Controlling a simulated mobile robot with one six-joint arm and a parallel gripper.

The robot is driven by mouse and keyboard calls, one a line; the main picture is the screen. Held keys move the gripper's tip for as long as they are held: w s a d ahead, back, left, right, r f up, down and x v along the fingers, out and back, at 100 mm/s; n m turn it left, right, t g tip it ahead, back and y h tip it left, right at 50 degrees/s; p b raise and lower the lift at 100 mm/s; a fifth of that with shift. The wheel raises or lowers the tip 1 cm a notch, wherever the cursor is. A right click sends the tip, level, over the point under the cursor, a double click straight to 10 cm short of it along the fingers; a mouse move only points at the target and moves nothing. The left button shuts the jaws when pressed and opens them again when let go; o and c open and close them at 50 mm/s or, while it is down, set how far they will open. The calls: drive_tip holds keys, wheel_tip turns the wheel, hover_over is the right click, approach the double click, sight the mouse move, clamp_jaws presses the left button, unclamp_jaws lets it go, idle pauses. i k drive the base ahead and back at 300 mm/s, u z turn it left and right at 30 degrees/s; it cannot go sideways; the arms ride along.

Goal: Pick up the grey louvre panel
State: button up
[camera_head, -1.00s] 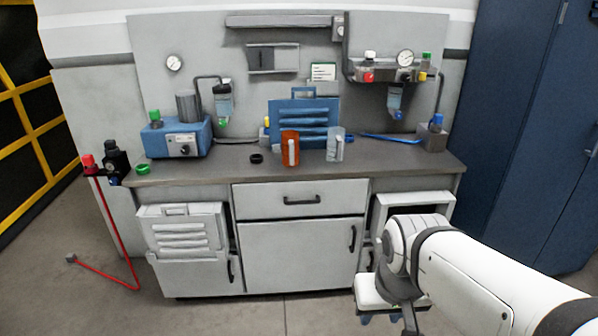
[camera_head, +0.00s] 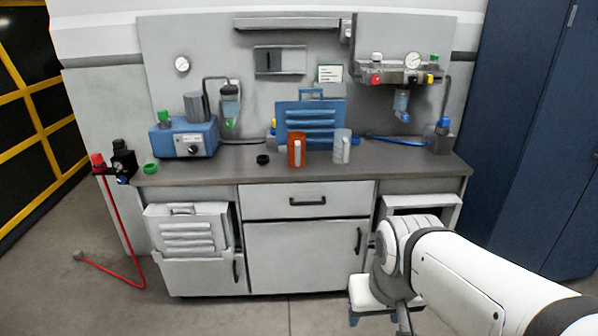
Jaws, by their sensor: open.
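The grey louvre panel (camera_head: 188,236) has horizontal slats and a handle on top. It stands upright at the lower left, at the front of the bench's left cabinet. My gripper (camera_head: 374,317) is low at the right, in front of the right cabinet, well to the right of the grey panel and apart from it. Its blue fingertips are at the picture's bottom, partly hidden by my arm. It is open, and I see nothing held in it.
A blue louvre panel (camera_head: 310,122) stands on the bench top (camera_head: 225,172) behind an orange mug (camera_head: 296,150) and a clear mug (camera_head: 341,147). A blue device (camera_head: 184,138) sits left. A red hose (camera_head: 117,235) hangs beside the bench. The floor in front is clear.

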sight(193, 234)
drive_tip(key=u, duration=2.3)
drive_tip(key=i, duration=3.3)
drive_tip(key=z, duration=2.35)
